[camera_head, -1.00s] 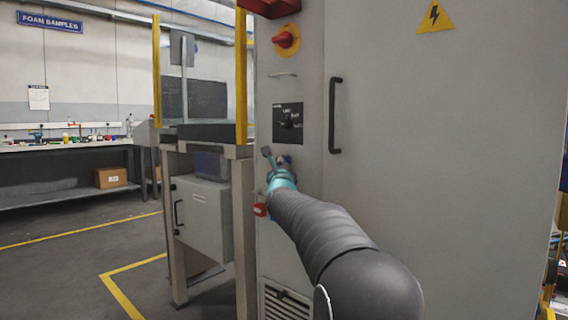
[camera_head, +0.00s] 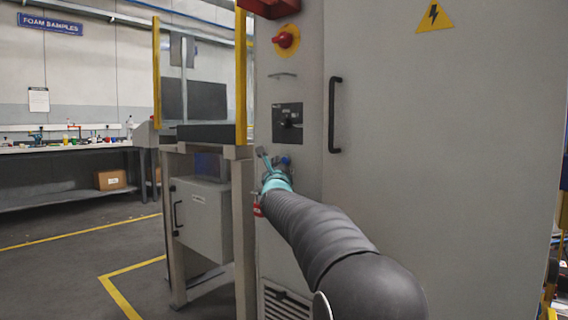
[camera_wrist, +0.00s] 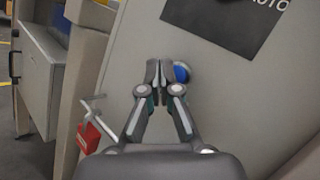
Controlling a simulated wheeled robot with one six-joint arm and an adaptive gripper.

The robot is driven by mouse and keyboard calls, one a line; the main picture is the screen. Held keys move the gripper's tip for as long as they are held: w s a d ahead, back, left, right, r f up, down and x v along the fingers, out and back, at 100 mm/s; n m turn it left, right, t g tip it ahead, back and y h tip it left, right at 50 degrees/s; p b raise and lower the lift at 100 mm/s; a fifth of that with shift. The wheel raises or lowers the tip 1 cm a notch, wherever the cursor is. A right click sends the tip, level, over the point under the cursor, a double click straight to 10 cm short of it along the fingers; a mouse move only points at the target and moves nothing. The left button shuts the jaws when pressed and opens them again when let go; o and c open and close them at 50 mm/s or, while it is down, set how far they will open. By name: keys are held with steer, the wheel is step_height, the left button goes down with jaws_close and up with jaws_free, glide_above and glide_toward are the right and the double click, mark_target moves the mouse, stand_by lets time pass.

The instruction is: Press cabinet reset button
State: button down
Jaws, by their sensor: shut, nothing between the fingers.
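A blue round button (camera_wrist: 181,72) sits on the grey cabinet front, below a black switch plate; it also shows in the head view (camera_head: 285,161). My gripper (camera_wrist: 157,66) is shut and empty. In the wrist view its fingertips are just left of the button and overlap its left edge. In the head view my gripper (camera_head: 264,155) is at the left side of the button. I cannot tell whether the tips touch the cabinet face or the button. The grey cabinet (camera_head: 440,150) fills the right of the head view.
Above the button are a black selector plate (camera_head: 288,110) and a red knob on yellow (camera_head: 286,40). A black door handle (camera_head: 334,115) stands out at right. A red padlock (camera_wrist: 88,136) hangs at lower left of my gripper. A machine frame (camera_head: 242,220) stands left of the cabinet.

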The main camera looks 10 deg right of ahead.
steer(key=s+a, duration=0.1)
steer(key=a, duration=0.1)
steer(key=s+a, duration=0.2)
stand_by(0.4)
stand_by(0.4)
